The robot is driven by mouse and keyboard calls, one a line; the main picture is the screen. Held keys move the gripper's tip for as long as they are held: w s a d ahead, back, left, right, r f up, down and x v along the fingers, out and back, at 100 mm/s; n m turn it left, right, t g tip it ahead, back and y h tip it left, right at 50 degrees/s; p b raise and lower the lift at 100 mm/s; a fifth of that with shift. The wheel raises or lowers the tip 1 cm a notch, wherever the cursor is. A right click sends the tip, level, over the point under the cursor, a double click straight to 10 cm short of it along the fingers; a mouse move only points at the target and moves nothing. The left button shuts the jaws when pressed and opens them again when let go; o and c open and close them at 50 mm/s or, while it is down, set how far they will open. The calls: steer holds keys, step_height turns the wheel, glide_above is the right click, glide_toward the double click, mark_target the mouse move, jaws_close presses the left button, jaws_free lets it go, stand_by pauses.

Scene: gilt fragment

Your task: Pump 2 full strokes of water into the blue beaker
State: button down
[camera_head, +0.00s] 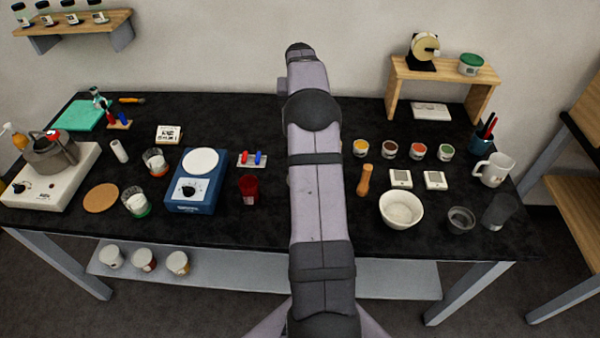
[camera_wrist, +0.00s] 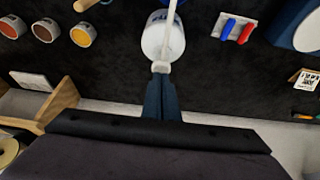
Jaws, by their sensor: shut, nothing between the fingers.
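A white pump bottle (camera_wrist: 158,44) with blue marks stands on the black bench in the wrist view. Its pale spout (camera_wrist: 174,20) points toward the top of that picture. My gripper (camera_wrist: 161,75) is shut and empty, its dark blue fingers together at the pump's white head. I cannot tell whether they touch it. In the head view my arm hides the gripper and the bottle. I cannot make out the blue beaker for certain. A small patch of blue shows at the top edge of the wrist view, by the spout, but its shape is unclear.
A wooden shelf (camera_head: 398,92) stands behind.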

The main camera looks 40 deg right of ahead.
steer(key=shift+s+f+b, duration=0.1)
steer(key=shift+f+b, duration=0.35)
steer(key=shift+f, duration=0.65)
steer(key=shift+a+r, duration=0.1)
steer(key=shift+r+p, duration=0.95)
steer(key=shift+r, duration=0.15)
steer(key=shift+f, duration=0.15)
